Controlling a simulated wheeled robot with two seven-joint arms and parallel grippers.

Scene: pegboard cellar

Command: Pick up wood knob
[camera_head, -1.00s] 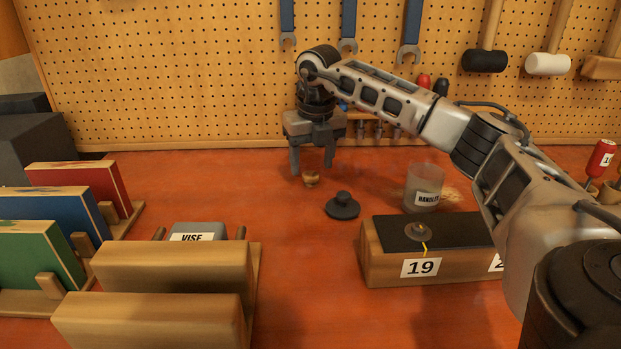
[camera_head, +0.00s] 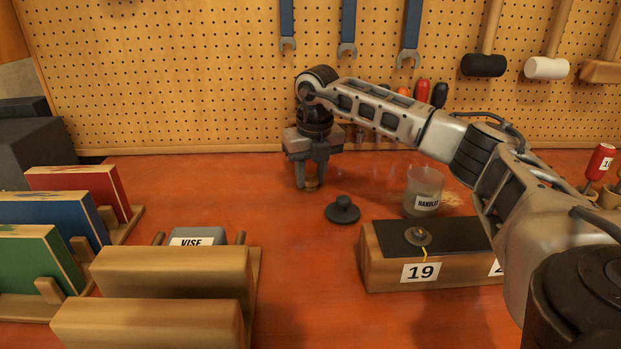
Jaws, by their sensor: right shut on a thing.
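The small wood knob (camera_head: 311,184) is at the back middle of the red-brown bench. My right gripper (camera_head: 311,182) points down over it, with its two fingers on either side of the knob, shut on it. The knob's upper part is partly hidden by the fingers. It is at or very near the bench surface; I cannot tell whether it touches. My left gripper does not show.
A dark round knob-topped piece (camera_head: 343,210) lies close by at the front right. A glass jar labelled HANDLES (camera_head: 424,190) and a wooden block marked 19 (camera_head: 385,270) stand to the right. The vise (camera_head: 197,237) and wooden blocks (camera_head: 172,271) are front left.

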